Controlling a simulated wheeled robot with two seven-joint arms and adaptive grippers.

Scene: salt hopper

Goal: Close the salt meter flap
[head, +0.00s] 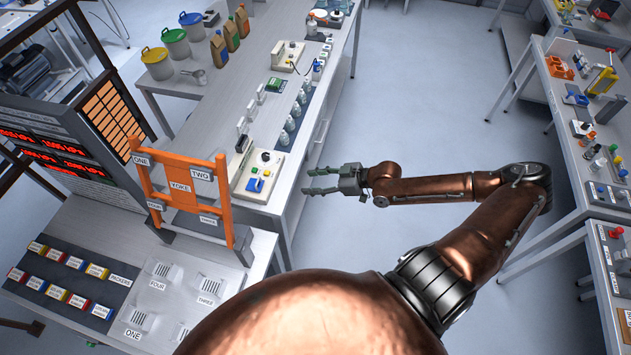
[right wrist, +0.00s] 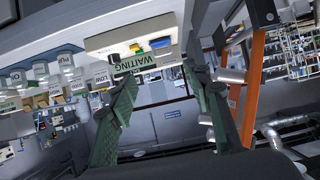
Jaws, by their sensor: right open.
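My right gripper (head: 305,181) is open and empty, beside the right edge of the long grey bench (head: 228,110). Its two green fingers also frame the right wrist view (right wrist: 160,75). Just left of the fingertips in the head view stands a cream panel (head: 242,187) with a blue part (head: 256,184) and a dark round knob. The panel shows inverted in the wrist view (right wrist: 105,40), with yellow and blue parts and a tag reading WAITING (right wrist: 147,62). The fingers look apart from it. I cannot make out which part is the salt meter flap, or its position. My left gripper is out of view.
An orange frame (head: 222,192) with labelled plates stands on the near left table. Several labelled bottles (head: 284,138) line the bench edge beyond the panel. Another cream device (head: 287,55) stands farther back. A cluttered table (head: 570,130) is at right; the floor between is clear.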

